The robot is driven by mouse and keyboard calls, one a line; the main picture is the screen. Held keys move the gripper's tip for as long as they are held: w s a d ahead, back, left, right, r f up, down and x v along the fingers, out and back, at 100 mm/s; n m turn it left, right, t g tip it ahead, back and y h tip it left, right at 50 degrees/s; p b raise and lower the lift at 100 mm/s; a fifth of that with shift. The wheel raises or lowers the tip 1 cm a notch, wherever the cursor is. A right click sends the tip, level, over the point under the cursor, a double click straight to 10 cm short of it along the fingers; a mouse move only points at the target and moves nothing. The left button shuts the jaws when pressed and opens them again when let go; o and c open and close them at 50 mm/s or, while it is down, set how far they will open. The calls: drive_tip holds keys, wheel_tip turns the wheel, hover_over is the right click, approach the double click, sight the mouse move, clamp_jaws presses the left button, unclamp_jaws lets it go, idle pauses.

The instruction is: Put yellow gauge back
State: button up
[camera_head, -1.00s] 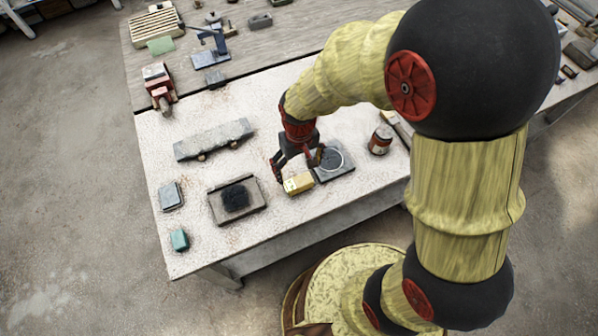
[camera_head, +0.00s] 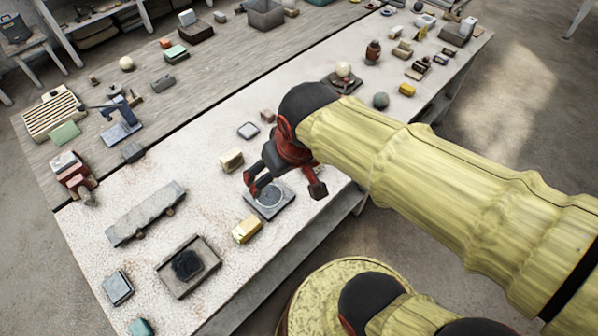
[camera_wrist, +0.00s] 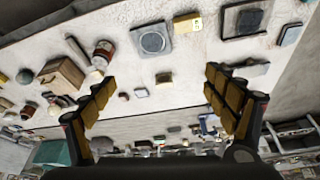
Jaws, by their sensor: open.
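A small yellow block (camera_head: 246,229), which I take for the yellow gauge, lies on the pale worktable (camera_head: 95,235) near its front edge. It also shows at the top of the wrist view (camera_wrist: 187,23). Beside it, apart, is a dark square plate with a round ring (camera_head: 268,207), seen in the wrist view too (camera_wrist: 152,40). My gripper (camera_head: 285,187) is open and empty, above the plate in the head view. Its two fingers stand wide apart in the wrist view (camera_wrist: 158,78), with nothing between them.
A tray with a black pad (camera_head: 187,265) and a long grey stone slab (camera_head: 146,213) lie left of the block. A cream block (camera_head: 231,160) stands behind the plate. A red-and-white can (camera_wrist: 103,53) shows in the wrist view. Bare table separates these.

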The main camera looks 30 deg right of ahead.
drive_tip(key=s+d+r+t, duration=0.1)
drive_tip(key=s+d+r, duration=0.1)
drive_tip(key=s+r, duration=0.1)
drive_tip(key=shift+s+r+m, duration=0.25)
drive_tip(key=shift+s+m, duration=0.15)
drive_tip(key=shift+s, duration=0.35)
drive_tip(key=shift+f, duration=0.1)
wheel_tip(320, 180, down, 4)
drive_tip(key=b, duration=0.4)
